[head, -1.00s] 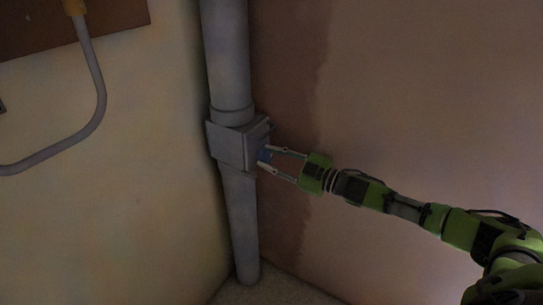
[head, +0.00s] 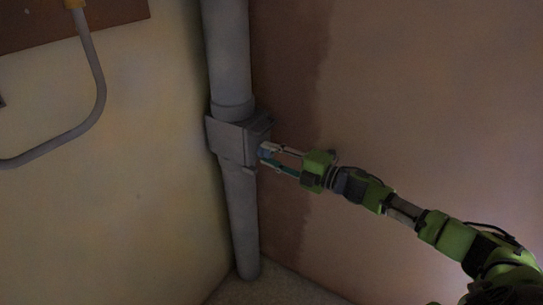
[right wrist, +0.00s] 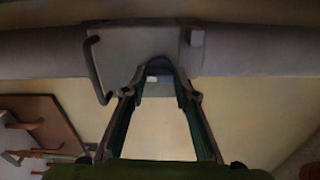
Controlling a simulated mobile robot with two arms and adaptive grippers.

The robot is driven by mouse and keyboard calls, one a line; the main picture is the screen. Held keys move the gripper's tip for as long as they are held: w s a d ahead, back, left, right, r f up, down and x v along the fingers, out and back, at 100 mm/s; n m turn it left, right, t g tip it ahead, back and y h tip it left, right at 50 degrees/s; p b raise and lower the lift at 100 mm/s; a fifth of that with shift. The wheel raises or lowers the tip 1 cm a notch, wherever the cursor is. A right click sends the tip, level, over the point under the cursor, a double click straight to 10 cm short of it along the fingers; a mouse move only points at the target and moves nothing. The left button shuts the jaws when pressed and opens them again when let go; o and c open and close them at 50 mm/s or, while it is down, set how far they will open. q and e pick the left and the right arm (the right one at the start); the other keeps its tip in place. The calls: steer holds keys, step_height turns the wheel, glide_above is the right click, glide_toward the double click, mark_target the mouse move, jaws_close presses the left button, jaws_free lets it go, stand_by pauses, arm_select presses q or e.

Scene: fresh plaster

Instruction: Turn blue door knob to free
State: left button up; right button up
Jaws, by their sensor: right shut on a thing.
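The blue knob (head: 265,151) sits on the right side of the grey box (head: 230,140) that is fixed around a vertical grey pipe. My right gripper (head: 267,154) reaches it from the right and is shut on the knob. The fingers cover most of the knob, so its exact angle is hard to tell. In the right wrist view the fingertips (right wrist: 160,84) meet at the grey box (right wrist: 145,52), with a small bluish patch of the knob (right wrist: 157,89) between them. My left gripper is in neither view.
The grey pipe (head: 228,60) runs down the wall corner to the floor (head: 275,290). A brown board (head: 105,15) and a bent grey tube (head: 90,110) are on the left wall. The right wall (head: 430,90) is bare.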

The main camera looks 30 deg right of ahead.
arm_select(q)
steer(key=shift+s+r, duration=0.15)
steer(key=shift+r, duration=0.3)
arm_select(e)
steer(key=shift+n, duration=0.5)
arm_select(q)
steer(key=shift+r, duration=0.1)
arm_select(e)
steer(key=o, duration=1)
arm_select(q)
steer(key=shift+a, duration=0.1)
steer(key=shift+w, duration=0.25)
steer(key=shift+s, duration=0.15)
arm_select(e)
steer(key=shift+v, duration=6)
